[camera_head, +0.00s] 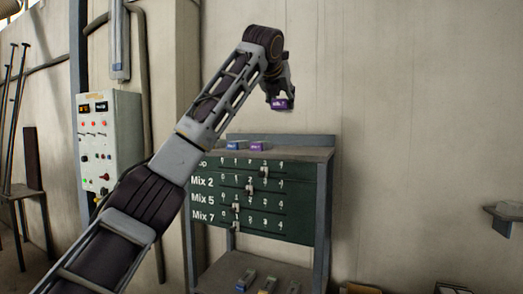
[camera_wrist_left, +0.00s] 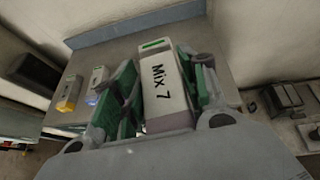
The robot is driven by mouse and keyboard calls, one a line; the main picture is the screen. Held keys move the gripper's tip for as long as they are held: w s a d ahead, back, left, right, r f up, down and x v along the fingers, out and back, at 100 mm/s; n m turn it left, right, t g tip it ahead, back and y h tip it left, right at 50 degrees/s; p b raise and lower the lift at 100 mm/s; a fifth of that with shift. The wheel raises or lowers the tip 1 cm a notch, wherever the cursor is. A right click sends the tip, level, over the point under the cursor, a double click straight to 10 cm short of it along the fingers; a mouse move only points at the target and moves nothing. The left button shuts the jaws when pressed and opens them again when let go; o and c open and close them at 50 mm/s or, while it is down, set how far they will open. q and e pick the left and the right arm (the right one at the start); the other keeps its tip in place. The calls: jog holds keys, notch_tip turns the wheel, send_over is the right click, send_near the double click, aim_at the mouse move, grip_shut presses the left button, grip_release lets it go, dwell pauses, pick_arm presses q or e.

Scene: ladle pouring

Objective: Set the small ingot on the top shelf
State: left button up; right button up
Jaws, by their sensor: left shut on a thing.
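My left gripper (camera_head: 277,92) is shut on a small purple ingot (camera_head: 282,104) and holds it in the air above the shelf unit. In the left wrist view the ingot (camera_wrist_left: 164,88) sits between the green finger pads, with its "Mix 7" label facing the camera. The top shelf (camera_head: 306,153) is the flat top of the unit, with a low raised back edge. The shelf surface (camera_wrist_left: 117,57) also shows in the left wrist view, below the held ingot. My right gripper is not in view.
A green board (camera_head: 255,212) with Mix labels and sliders covers the unit's front. Several blocks (camera_head: 267,284) lie on the lower shelf. A control box (camera_head: 110,140) hangs at left. The top shelf's right part looks clear.

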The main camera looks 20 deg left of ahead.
aim_at(283, 108)
pick_arm(q)
jog(key=shift+f, duration=0.9)
jog(key=shift+s+d+f+m+h, duration=0.25)
jog(key=shift+s+f+m+h, duration=0.05)
jog(key=shift+f+m+h, duration=0.25)
jog(key=shift+s+f, duration=0.15)
jog(key=shift+f, duration=0.25)
jog(key=shift+a+f, duration=0.1)
jog(key=shift+f, duration=0.05)
jog(key=shift+s+m+h, duration=0.1)
jog(key=shift+m+h, duration=0.15)
